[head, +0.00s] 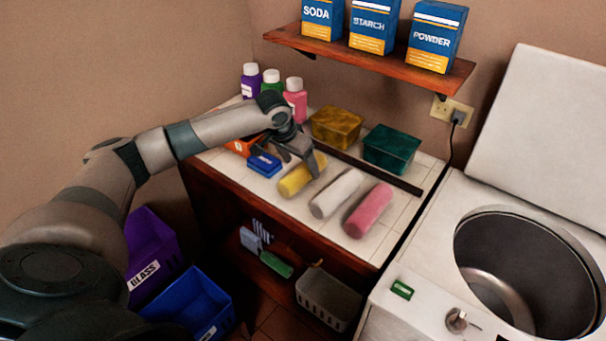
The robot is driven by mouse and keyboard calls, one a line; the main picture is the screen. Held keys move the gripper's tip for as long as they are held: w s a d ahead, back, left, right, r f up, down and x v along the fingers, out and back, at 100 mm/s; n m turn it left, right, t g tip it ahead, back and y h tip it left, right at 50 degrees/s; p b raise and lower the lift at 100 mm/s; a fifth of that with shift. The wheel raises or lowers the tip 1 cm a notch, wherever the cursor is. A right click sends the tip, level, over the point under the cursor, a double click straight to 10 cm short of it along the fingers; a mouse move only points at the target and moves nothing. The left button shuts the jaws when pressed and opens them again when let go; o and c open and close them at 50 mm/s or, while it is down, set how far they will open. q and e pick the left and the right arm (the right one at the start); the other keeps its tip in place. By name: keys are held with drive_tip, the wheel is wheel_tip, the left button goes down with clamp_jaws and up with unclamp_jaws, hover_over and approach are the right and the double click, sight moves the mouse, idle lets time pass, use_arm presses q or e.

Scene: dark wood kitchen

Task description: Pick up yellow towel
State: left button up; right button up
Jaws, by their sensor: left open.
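The yellow towel (297,180) is a rolled cylinder on the white tiled counter, the leftmost of three rolled towels. My left gripper (300,172) is open at the yellow towel, with one finger near its right side and the other toward its left. I cannot tell whether the fingers touch it. Part of the towel's upper end is hidden behind the gripper. My right gripper is not in view.
A white towel (337,193) and a pink towel (369,210) lie to the right. A blue box (263,164) sits close on the left. Yellow (336,126) and green (391,148) containers stand behind. A wooden shelf (390,62) hangs above; an open washer (515,270) is right.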

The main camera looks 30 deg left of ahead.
sight(302, 168)
use_arm(q)
drive_tip(key=p+x, duration=0.1)
drive_tip(key=x, duration=0.2)
drive_tip(key=shift+w+a+f+p, duration=0.1)
drive_tip(key=shift+f+p, duration=0.2)
drive_tip(key=shift+p, duration=0.1)
drive_tip(key=shift+w+f, duration=0.2)
drive_tip(key=shift+f, duration=0.45)
drive_tip(key=shift+r, duration=0.1)
drive_tip(key=c, duration=1.2)
